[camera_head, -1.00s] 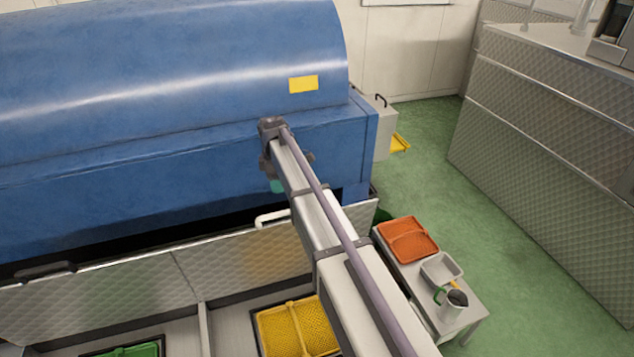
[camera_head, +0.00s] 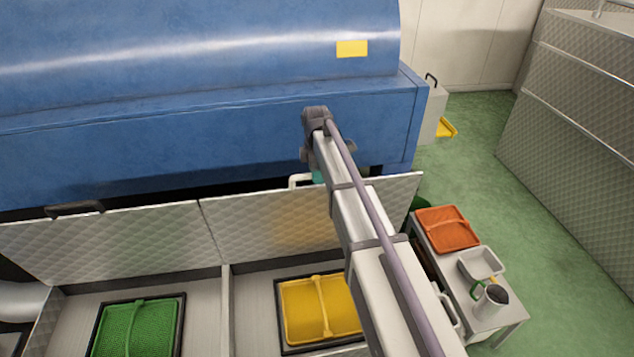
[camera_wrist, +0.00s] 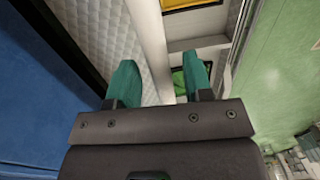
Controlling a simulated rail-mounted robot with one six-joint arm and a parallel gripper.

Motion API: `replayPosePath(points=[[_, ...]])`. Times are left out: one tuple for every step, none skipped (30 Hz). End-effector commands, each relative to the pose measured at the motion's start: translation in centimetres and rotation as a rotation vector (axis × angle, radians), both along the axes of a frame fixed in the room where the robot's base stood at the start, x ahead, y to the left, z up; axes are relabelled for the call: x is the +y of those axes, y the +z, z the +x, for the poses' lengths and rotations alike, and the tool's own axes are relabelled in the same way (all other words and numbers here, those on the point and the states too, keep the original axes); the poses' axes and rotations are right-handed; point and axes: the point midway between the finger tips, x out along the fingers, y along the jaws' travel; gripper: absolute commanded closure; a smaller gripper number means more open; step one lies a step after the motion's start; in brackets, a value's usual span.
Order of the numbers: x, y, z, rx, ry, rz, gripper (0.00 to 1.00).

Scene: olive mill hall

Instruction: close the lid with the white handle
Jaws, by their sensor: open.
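The lid with the white handle (camera_head: 275,220) is a quilted metal panel standing raised at the back of the right compartment, in front of the blue machine. Its white handle (camera_head: 298,181) sticks up at its top edge, partly hidden by my arm. My gripper (camera_wrist: 161,78) is open with teal fingers. In the head view a bit of teal finger shows beside the handle, and my arm hides the rest. In the wrist view a pale bar runs between the fingers; I cannot tell whether it is the handle or an edge. The lid's quilted face (camera_wrist: 105,35) is left of it.
A second raised lid (camera_head: 110,245) with a dark handle (camera_head: 75,208) stands to the left. The compartments hold a green basket (camera_head: 133,328) and a yellow basket (camera_head: 318,308). The blue machine (camera_head: 200,150) is close behind. A side table with an orange tray (camera_head: 447,228) stands right.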

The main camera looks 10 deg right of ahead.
Motion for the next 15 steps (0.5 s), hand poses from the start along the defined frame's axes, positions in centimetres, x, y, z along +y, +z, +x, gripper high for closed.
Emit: replayPosePath(points=[[0.0, 0.03, 0.0, 0.0, 0.0, 0.0, 0.54], [0.0, 0.11, 0.0, 0.0, 0.0, 0.0, 0.54], [0.0, 0.17, 0.01, 0.0, 0.0, 0.0, 0.54], [0.0, 0.18, 0.0, 0.0, 0.0, 0.0, 0.54], [0.0, 0.18, 0.0, 0.0, 0.0, 0.0, 0.54], [0.0, 0.18, 0.0, 0.0, 0.0, 0.0, 0.56], [0.0, 0.19, 0.0, 0.0, 0.0, 0.0, 0.59], [0.0, 0.19, 0.0, 0.0, 0.0, 0.0, 0.62], [0.0, 0.19, 0.0, 0.0, 0.0, 0.0, 0.66], [0.0, 0.18, 0.0, 0.0, 0.0, 0.0, 0.69], [0.0, 0.18, 0.0, 0.0, 0.0, 0.0, 0.72], [0.0, 0.18, 0.0, 0.0, 0.0, 0.0, 0.76], [0.0, 0.18, 0.0, 0.0, 0.0, 0.0, 0.79], [0.0, 0.18, 0.0, 0.0, 0.0, 0.0, 0.81], [0.0, 0.18, 0.0, 0.0, 0.0, 0.0, 0.85]])
